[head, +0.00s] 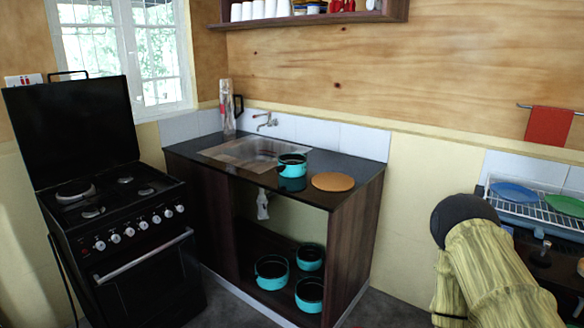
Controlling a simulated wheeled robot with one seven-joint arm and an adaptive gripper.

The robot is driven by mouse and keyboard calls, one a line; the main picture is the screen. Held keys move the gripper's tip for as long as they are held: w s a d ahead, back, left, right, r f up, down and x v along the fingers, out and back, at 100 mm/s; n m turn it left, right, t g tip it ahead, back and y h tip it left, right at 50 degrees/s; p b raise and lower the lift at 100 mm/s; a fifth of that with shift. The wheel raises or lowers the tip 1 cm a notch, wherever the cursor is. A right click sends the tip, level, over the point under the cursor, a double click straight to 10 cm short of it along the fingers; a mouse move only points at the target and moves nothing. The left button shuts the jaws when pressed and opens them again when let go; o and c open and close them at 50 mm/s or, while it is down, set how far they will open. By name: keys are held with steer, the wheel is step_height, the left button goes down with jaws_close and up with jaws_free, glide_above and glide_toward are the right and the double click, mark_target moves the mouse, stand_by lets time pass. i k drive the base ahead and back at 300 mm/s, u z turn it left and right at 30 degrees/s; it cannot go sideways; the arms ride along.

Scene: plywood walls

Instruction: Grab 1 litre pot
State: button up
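A teal pot (292,171) with a dark inside stands on the dark counter, just right of the sink. Three more teal pots stand on the open lower shelf under the counter: one at the left (271,281), a smaller one at the back right (310,265) and one at the front right (309,308). I cannot read any size marking, so I cannot tell which is the 1 litre pot. Part of my arm shows at the right, well apart from the pots. My gripper does not show.
A black stove (125,260) with its lid raised stands left of the counter (225,171). A round brown board (333,182) lies right of the upper pot. A dish rack (540,212) with plates stands at the right. Some grey floor (395,312) is clear.

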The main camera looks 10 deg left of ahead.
mark_target(290, 165)
steer(key=u, duration=0.35)
steer(key=i, duration=0.3)
steer(key=u, duration=0.95)
steer(key=i, duration=1.2)
steer(key=z, duration=0.35)
